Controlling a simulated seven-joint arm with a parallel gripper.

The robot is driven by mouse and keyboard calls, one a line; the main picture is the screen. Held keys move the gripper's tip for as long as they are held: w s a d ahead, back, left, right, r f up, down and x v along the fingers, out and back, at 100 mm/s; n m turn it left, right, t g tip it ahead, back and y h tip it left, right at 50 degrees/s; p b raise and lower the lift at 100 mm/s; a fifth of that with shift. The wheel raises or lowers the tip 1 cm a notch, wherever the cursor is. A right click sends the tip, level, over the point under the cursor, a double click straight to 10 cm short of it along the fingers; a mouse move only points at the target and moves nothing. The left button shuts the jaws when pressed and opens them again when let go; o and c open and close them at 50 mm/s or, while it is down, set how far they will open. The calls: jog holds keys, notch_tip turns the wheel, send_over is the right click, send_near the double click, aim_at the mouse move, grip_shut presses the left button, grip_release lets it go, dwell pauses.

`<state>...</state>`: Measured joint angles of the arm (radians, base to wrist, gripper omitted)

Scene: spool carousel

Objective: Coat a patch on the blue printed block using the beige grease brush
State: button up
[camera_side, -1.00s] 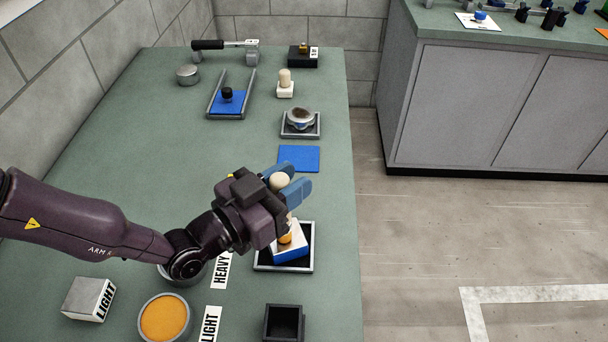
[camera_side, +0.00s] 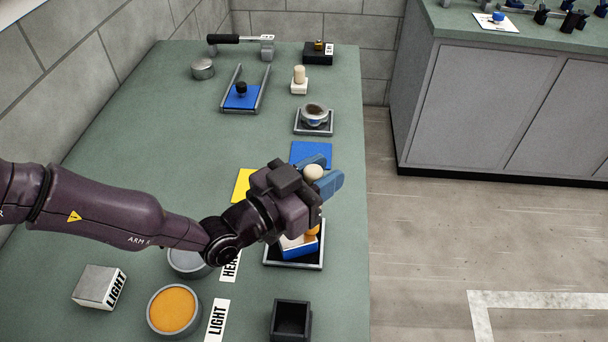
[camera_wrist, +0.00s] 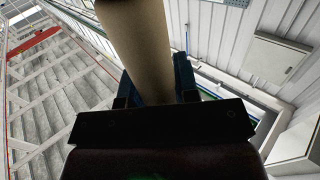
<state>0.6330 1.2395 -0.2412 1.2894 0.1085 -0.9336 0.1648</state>
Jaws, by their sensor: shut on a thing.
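My gripper (camera_side: 322,176), with blue fingers, is shut on the beige grease brush (camera_side: 313,172). In the wrist view its beige handle (camera_wrist: 135,45) rises between the fingers. The brush's lower part is mostly hidden behind my gripper. An orange part (camera_side: 312,233) shows just below, over the right side of the block. The printed block (camera_side: 297,250), white on top with a blue side, sits tilted in the picture in a dark tray (camera_side: 321,258). I cannot tell whether the orange part touches the block, and most of its top is hidden.
A tub of orange grease (camera_side: 173,309) stands by a LIGHT label (camera_side: 216,320). A grey tub (camera_side: 185,264) is partly behind my arm. A LIGHT-marked block (camera_side: 98,288) and a black open box (camera_side: 291,318) stand in front. A yellow sheet (camera_side: 242,184) and blue sheet (camera_side: 311,154) lie behind.

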notch_tip(320, 180, up, 8)
jog(key=shift+w+d, duration=0.15)
jog(key=shift+d, duration=0.2)
dwell(0.4)
